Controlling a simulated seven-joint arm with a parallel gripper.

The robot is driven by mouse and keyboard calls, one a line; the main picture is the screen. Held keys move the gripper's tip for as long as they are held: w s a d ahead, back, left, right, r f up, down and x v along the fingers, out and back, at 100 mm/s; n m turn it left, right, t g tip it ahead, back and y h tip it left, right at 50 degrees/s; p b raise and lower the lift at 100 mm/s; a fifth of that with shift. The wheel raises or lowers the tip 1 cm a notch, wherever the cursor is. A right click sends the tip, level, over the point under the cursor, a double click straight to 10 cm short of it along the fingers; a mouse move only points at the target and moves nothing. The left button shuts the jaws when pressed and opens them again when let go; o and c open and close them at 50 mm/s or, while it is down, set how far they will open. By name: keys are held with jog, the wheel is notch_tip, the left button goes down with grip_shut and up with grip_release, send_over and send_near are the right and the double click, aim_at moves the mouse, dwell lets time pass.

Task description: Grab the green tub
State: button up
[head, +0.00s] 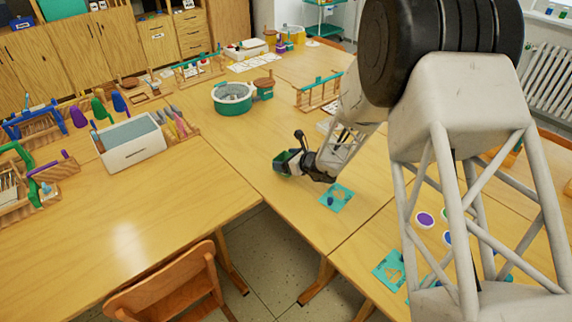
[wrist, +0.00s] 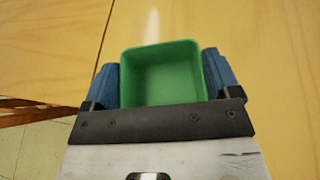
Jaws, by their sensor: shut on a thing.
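The green tub (wrist: 160,72) is a small, square, open-topped container that looks empty in the wrist view. My gripper (wrist: 162,82) has its two blue fingers pressed against the tub's left and right sides, so it is shut on the tub. In the head view the tub (head: 283,158) shows small and dark green at the end of my gripper (head: 291,162), low over the middle table. I cannot tell whether its base touches the wood.
A teal card (head: 340,198) lies just right of my gripper. A round green container (head: 232,105) stands farther back, with a wooden rack (head: 318,96) to its right. A white box (head: 130,153) stands on the left table. The wood left of my gripper is clear.

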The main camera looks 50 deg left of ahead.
jog(key=shift+s+d+r, duration=0.1)
jog(key=shift+d+r, duration=0.1)
jog(key=shift+r, duration=0.3)
jog(key=s+d, duration=0.2)
jog(key=d, duration=0.2)
jog(key=s+d+r, duration=0.1)
jog(key=s+d, duration=0.2)
jog(key=d, duration=0.2)
jog(key=s+d, duration=0.3)
jog(key=d, duration=0.1)
jog(key=shift+d+r, duration=0.2)
